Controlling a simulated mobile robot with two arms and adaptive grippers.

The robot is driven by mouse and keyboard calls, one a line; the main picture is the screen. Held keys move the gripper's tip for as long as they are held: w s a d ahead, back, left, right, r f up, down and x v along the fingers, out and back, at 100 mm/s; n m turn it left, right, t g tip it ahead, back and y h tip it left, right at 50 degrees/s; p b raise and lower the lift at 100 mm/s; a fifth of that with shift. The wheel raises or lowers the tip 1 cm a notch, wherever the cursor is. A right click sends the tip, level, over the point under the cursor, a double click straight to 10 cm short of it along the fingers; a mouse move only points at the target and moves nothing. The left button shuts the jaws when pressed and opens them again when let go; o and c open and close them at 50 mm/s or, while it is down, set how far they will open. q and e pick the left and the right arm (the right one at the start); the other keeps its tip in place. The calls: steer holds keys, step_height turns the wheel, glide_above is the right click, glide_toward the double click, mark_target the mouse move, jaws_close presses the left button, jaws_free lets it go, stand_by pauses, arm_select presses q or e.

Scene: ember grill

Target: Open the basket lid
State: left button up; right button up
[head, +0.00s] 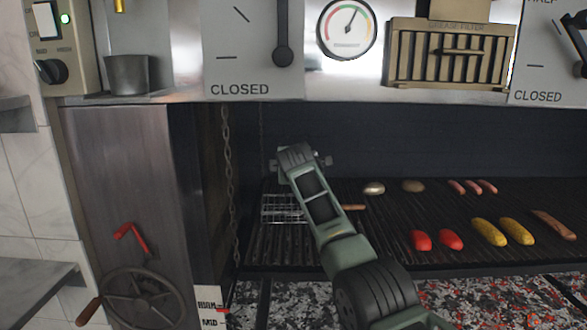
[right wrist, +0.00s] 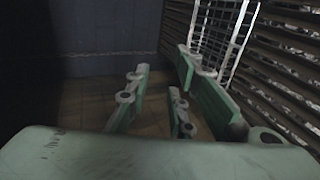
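The wire basket (head: 283,208) lies flat on the left part of the grill grate. A short brown handle (head: 353,207) shows to its right, beyond my arm. My right gripper (head: 300,162) is above and behind the basket, and my forearm covers part of the basket's right side. In the right wrist view my right gripper (right wrist: 162,72) has its fingers apart with nothing seen between them. The basket's wire grid (right wrist: 222,38) is just beyond the right-hand finger; I cannot tell whether they touch. My left gripper is not in view.
The grill grate (head: 385,255) carries red peppers (head: 421,240), corn (head: 489,232), sausages (head: 553,225) and two round pieces (head: 374,188). A chain (head: 226,180) hangs left of the basket. A handwheel (head: 140,295) is at lower left. The hood panel overhangs the grill.

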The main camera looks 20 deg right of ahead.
steer(key=v, duration=1.1)
steer(key=shift+s+f, duration=0.1)
